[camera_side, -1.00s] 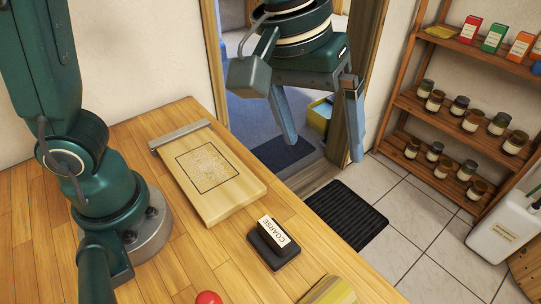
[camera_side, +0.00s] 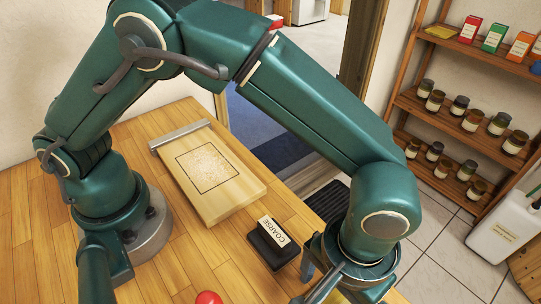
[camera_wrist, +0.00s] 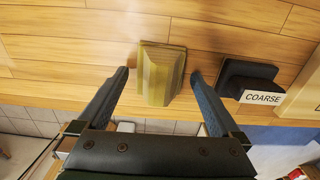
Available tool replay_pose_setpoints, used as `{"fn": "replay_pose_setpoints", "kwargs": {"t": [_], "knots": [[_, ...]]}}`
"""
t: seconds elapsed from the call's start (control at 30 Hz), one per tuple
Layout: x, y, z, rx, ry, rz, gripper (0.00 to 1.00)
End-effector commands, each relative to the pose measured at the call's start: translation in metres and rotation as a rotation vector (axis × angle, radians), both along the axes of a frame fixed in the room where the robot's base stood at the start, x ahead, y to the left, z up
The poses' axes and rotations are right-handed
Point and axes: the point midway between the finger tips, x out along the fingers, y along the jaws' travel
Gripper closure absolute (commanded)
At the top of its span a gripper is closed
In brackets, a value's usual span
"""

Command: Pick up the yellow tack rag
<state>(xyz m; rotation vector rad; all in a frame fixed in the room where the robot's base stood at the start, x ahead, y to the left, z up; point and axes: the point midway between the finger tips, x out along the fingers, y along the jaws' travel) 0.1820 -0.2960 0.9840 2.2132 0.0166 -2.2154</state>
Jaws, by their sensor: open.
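The yellow tack rag (camera_wrist: 161,82) appears as a folded, block-like yellow-olive piece on the wooden bench in the wrist view. In the side view it is almost wholly hidden behind my arm at the bottom edge. My gripper (camera_wrist: 159,74) is open, with one finger to each side of the rag. Gaps show between the rag and both fingers, so I see no contact. How high the fingertips are above the bench is hard to tell.
A black block labelled COARSE (camera_side: 267,249) lies close beside my gripper, also in the wrist view (camera_wrist: 247,80). A sanding board (camera_side: 235,196) lies farther back. A red knob (camera_side: 208,297) is at the bottom edge. The bench edge is close; shelves with jars (camera_side: 432,125) stand right.

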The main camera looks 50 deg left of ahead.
Motion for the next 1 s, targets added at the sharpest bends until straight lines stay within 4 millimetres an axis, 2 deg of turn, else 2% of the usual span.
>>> {"fn": "replay_pose_setpoints", "kwargs": {"t": [0.1,0.33,0.37,0.4,0.57,0.6,0.87,1.0], "knots": [[0.000,0.001,-0.006,0.001,0.001,0.001,0.00],[0.000,0.000,-0.007,0.000,0.000,0.001,0.00],[0.000,0.000,-0.007,0.000,0.000,0.001,0.08],[0.000,0.000,-0.007,0.000,0.000,0.001,0.23],[0.000,0.000,-0.006,0.000,0.000,0.001,0.84],[0.000,0.000,-0.006,0.000,0.000,0.001,0.88],[0.000,0.000,-0.005,-0.001,-0.001,0.001,0.88],[0.001,0.000,0.004,-0.004,-0.003,0.000,0.88]]}}
